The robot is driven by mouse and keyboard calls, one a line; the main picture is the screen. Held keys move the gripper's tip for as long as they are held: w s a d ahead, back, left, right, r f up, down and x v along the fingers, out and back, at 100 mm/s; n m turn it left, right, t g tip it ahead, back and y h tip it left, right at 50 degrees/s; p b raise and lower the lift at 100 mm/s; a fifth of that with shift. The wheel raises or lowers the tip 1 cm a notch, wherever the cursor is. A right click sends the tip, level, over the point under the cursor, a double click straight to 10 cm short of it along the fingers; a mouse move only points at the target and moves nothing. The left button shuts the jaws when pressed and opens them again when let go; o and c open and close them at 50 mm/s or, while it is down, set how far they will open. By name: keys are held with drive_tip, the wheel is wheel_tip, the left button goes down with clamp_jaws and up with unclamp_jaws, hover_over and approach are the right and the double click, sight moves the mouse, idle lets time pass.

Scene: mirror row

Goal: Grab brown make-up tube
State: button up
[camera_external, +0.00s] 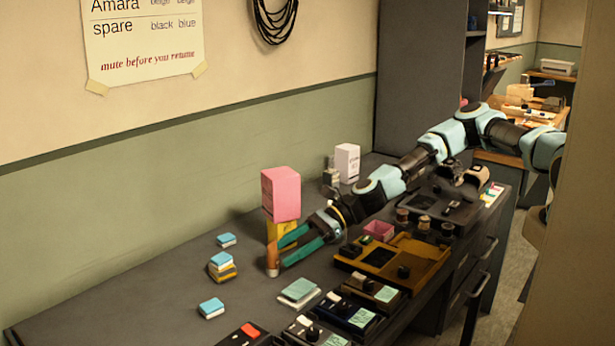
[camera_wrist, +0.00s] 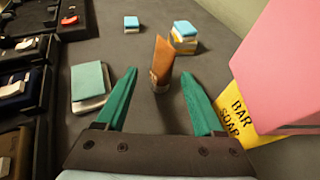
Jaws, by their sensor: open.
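The brown make-up tube (camera_wrist: 162,62) stands upright on the dark counter, ahead of and between the fingers in the wrist view. In the external view the tube (camera_external: 272,257) shows just at the fingertips, in front of the yellow box. My gripper (camera_external: 278,254) is open, with green fingers reaching left, low over the counter. In the wrist view my gripper (camera_wrist: 157,78) has its two fingertips apart, one on each side of the tube's line. The gap between them is empty close to the palm. I cannot tell whether either finger touches the tube.
A yellow bar soap box (camera_wrist: 234,112) with a pink box (camera_external: 281,193) above it stands close beside the right finger. A teal-topped stack (camera_external: 299,291) lies near the left finger. Small blue-topped stacks (camera_external: 211,307) lie beyond the tube. Black trays (camera_external: 358,313) line the front edge.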

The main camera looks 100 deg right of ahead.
sight(272, 261)
drive_tip(key=shift+p+x, duration=0.8)
drive_tip(key=shift+x, duration=1.4)
drive_tip(key=shift+d+f, duration=0.15)
drive_tip(key=shift+f, duration=0.05)
clamp_jaws()
